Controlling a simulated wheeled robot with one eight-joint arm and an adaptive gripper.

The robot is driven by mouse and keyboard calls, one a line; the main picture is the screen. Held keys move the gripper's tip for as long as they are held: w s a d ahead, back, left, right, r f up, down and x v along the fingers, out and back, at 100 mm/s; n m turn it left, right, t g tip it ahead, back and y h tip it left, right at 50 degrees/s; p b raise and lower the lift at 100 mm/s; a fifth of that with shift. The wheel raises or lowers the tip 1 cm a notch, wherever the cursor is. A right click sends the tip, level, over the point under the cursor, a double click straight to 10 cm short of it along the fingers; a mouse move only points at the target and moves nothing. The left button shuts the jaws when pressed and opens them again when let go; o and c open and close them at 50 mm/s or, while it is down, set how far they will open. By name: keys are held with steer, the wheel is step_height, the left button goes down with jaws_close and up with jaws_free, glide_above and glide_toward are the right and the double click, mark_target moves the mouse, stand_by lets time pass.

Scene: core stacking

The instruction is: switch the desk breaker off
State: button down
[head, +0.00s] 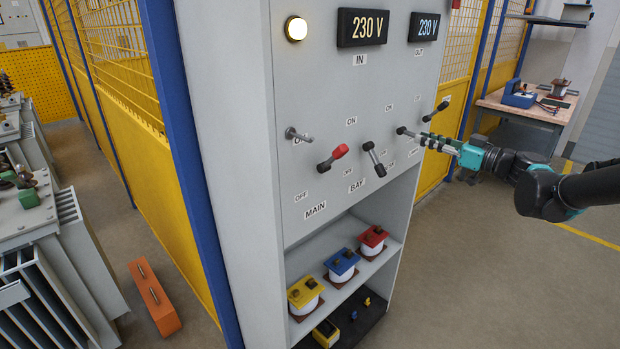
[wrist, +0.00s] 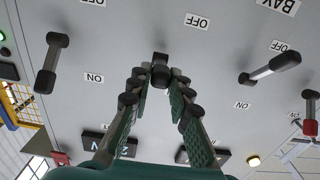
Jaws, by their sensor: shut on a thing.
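A grey switch panel (head: 325,85) carries several breaker levers. My gripper (head: 412,134) reaches in from the right and is shut on a dark-tipped lever (head: 400,130) right of the BAY lever (head: 374,157). In the wrist view, which is upside down, my gripper's fingers (wrist: 160,85) lie on both sides of this lever (wrist: 160,60), which points out from the panel. The fingers hide part of its handle. The name label under it is too small to read, so I cannot tell if it is the desk breaker.
A red-handled lever (head: 335,157) sits above MAIN, with a grey lever (head: 297,134) to its upper left. A black lever (head: 436,111) is right of my gripper. A round lamp (head: 296,28) glows, and the IN display (head: 362,28) reads 230 V. Capped blocks stand on the shelf (head: 345,290) below.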

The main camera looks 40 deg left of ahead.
steer(key=shift+a+f, duration=0.15)
steer(key=shift+f, duration=0.8)
steer(key=shift+a+f, duration=0.2)
steer(key=shift+f, duration=0.35)
steer(key=shift+a+f, duration=0.2)
steer(key=shift+f, duration=0.3)
steer(key=shift+a+f, duration=0.3)
steer(key=shift+f, duration=0.05)
steer(key=c, duration=1.3)
jaws_free()
steer(key=shift+a+f, duration=0.1)
steer(key=d, duration=0.8)
steer(key=s+d, duration=0.1)
steer(key=d, duration=0.3)
